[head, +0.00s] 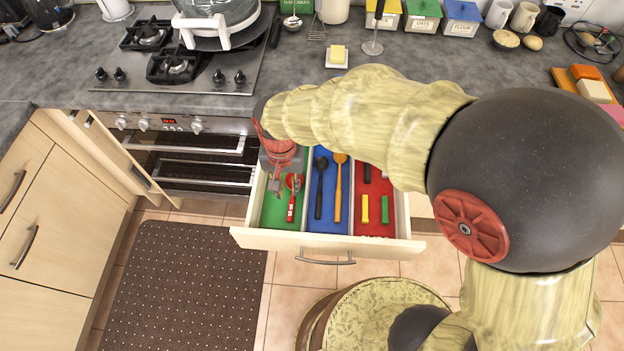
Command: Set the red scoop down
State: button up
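My gripper (279,152) points down over the left part of an open drawer (330,242), above its green compartment (272,210). It looks small and reddish, and I cannot tell whether its fingers are open or shut. I cannot make out a red scoop for certain; red shapes at the gripper may be part of it or something held. A red-handled utensil (291,205) lies in the green compartment, just below and right of the gripper. The blue middle compartment (329,220) holds a black spoon (319,190) and an orange spoon (339,185).
The red right compartment (376,222) holds yellow-handled (365,208) and green-handled (385,210) utensils. An oven (190,150) with its door ajar stands left of the drawer. Butter on a white dish (336,64) sits on the counter (300,80). My arm hides much of the right counter.

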jog(key=s+d+r+t, duration=0.3)
jog(key=d+r+t, duration=0.1)
jog(key=d+r, duration=1.45)
jog(key=s+d+r+t, duration=0.1)
jog(key=s+d+r, duration=0.1)
jog(key=s+d, duration=0.4)
jog(key=shift+s+d+r+n+t, duration=0.2)
jog(key=shift+s+d+n+t, duration=0.15)
jog(key=shift+d, duration=0.2)
jog(key=shift+w, duration=0.1)
